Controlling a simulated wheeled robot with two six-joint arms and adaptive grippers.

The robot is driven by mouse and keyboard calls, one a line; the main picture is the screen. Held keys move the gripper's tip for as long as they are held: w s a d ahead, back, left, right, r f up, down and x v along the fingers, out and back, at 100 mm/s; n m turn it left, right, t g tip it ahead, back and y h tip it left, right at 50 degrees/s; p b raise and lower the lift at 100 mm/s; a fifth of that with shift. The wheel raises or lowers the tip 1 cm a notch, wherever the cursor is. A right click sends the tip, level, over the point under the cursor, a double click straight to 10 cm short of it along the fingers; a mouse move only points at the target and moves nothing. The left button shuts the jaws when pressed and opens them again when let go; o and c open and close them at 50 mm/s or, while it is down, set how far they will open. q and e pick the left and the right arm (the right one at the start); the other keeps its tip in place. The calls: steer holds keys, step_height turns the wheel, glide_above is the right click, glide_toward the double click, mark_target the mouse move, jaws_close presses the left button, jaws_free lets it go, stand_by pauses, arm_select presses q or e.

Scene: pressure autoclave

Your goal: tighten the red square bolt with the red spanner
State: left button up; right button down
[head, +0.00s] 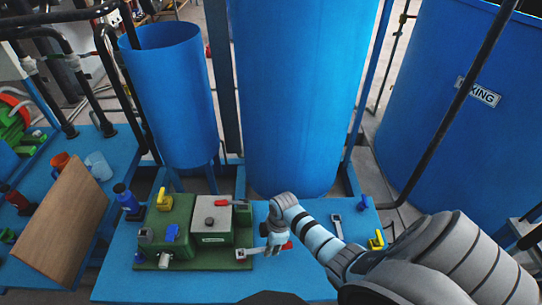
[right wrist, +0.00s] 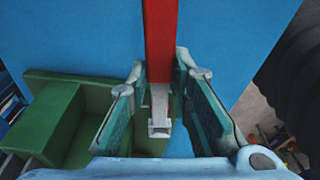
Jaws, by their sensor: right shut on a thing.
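My right gripper (head: 274,245) reaches down over the blue bench, just right of the green machine base. It is shut on the red spanner, whose red handle end (head: 289,245) sticks out to its right. The spanner's grey metal head (head: 241,254) points left, over the right edge of the green base. In the right wrist view the red handle (right wrist: 158,42) runs in from the top and the grey head end (right wrist: 159,120) shows between the fingers (right wrist: 158,112). I cannot make out the red square bolt. My left gripper is out of view.
The green machine base (head: 180,258) carries a box (head: 211,222) with a red lever (head: 232,203). A grey tool (head: 337,222) and a yellow item (head: 377,240) lie to the right on the blue bench (head: 140,287). Large blue tanks (head: 295,90) stand behind.

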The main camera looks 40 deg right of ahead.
steer(key=shift+f+b, duration=1)
steer(key=shift+f, duration=0.25)
steer(key=c, duration=1.4)
jaws_free()
steer(key=shift+o, duration=0.2)
step_height(320, 180, up, 12)
steer(key=d, duration=0.1)
steer(key=shift+s+d, duration=0.3)
steer(key=shift+s, duration=0.1)
